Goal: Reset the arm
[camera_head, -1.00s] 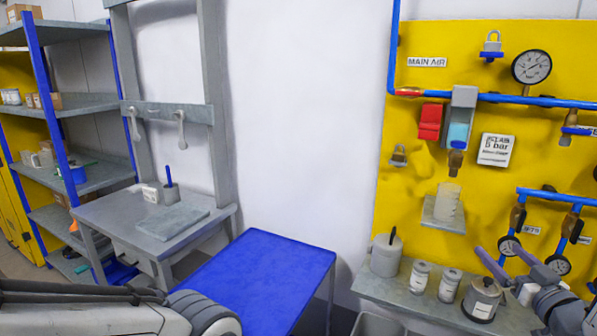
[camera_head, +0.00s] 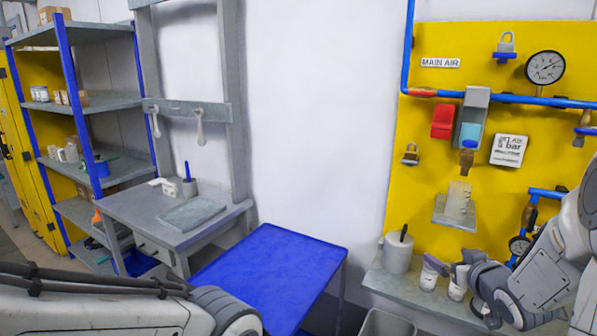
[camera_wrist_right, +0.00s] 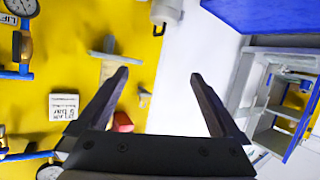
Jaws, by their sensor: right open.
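My right gripper (camera_head: 446,268) is in front of the shelf below the yellow panel, over the small jars in the head view. In the right wrist view its two dark fingers (camera_wrist_right: 159,75) stand wide apart with nothing between them. My right arm comes in from the right edge and covers part of the panel and shelf. My left arm lies across the lower left of the head view; its gripper is not visible.
The grey shelf (camera_head: 385,283) holds a pale canister (camera_head: 398,254) and small jars (camera_head: 428,279), partly hidden by my right gripper. A blue-topped table (camera_head: 275,268) with a bare top stands at centre. A grey workbench (camera_head: 150,222) and shelving rack stand at left.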

